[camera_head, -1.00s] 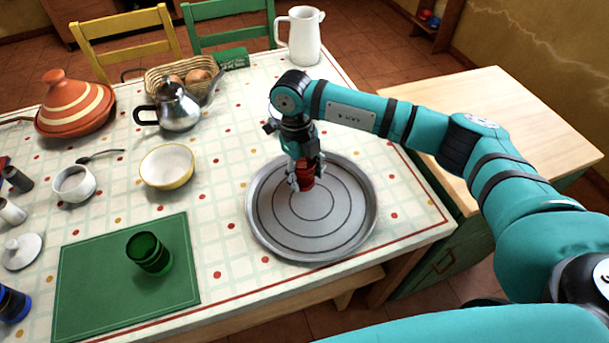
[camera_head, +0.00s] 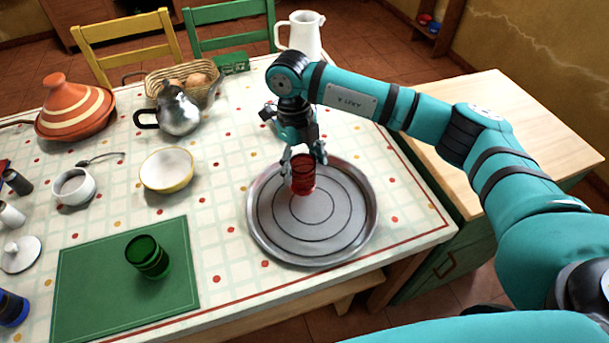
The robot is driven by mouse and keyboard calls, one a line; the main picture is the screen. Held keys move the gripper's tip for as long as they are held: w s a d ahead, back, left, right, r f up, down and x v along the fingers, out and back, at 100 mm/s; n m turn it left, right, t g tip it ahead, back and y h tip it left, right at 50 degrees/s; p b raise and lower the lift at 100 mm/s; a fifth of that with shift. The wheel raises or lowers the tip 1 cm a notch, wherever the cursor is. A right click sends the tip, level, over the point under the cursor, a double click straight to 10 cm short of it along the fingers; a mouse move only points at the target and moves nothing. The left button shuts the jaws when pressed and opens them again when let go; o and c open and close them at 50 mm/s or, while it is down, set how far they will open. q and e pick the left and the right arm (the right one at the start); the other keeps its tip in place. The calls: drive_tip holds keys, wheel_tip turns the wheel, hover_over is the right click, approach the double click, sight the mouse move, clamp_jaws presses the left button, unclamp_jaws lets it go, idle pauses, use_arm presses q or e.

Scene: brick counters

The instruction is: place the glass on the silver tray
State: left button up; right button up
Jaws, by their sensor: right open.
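The silver tray (camera_head: 268,228) is round, with dark rings, and lies near the table's right front corner. A red glass (camera_head: 303,177) stands upright on the tray, behind its centre. My right gripper (camera_head: 303,160) is just above and around the top of the red glass, its fingers open. I cannot tell whether a finger touches the glass. A green glass (camera_head: 148,257) stands on a green mat (camera_head: 85,290) at the front left. My left gripper is not in view.
A yellow-rimmed bowl (camera_head: 167,170), a metal teapot (camera_head: 178,112), a basket (camera_head: 206,92) and an orange tagine (camera_head: 75,110) stand to the left. A white pitcher (camera_head: 304,38) stands behind my right arm. The cloth between mat and tray is clear.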

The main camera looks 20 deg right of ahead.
wheel_tip(320, 180, up, 8)
drive_tip(key=w, duration=0.1)
drive_tip(key=shift+a+f, duration=0.15)
drive_tip(key=shift+a, duration=0.15)
